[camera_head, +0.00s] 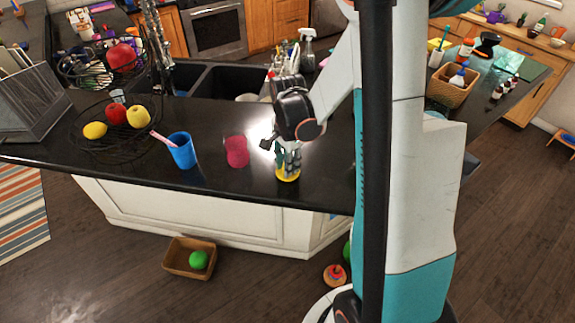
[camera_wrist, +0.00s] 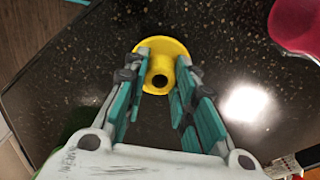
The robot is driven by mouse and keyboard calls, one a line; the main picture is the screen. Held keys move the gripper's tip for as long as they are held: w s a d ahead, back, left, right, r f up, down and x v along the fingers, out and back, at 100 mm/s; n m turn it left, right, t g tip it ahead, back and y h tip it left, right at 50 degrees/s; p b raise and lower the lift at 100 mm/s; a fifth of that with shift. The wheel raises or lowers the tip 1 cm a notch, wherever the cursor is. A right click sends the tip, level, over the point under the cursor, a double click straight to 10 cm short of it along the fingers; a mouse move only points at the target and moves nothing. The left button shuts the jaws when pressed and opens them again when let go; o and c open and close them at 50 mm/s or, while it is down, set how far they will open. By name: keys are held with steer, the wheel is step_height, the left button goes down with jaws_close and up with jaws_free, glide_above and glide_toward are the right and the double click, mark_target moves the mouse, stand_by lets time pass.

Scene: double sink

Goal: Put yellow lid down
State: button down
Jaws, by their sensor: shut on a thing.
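The yellow lid (camera_wrist: 161,48) is a round disc with a raised tubular knob. In the wrist view it lies between the teal fingertips of my gripper (camera_wrist: 163,78), which are shut on its knob. In the head view my gripper (camera_head: 290,150) points down at the counter's front edge area, with the yellow lid (camera_head: 288,175) below it. The lid is at or very near the black counter (camera_head: 215,205); I cannot tell whether it touches. The fingers hide part of the lid in the head view.
A pink-red cup (camera_head: 237,152) stands just left of my gripper, and a blue cup (camera_head: 182,152) with a pink stick is farther left. Wire baskets with fruit are at the left. The double sink (camera_head: 215,82) lies behind. The counter's front edge is close.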

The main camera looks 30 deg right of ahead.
steer(key=shift+f, duration=0.3)
steer(key=shift+f, duration=0.2)
steer(key=c, duration=1.3)
jaws_free()
steer(key=shift+r, duration=0.2)
step_height(320, 180, up, 12)
steer(key=shift+p, duration=0.65)
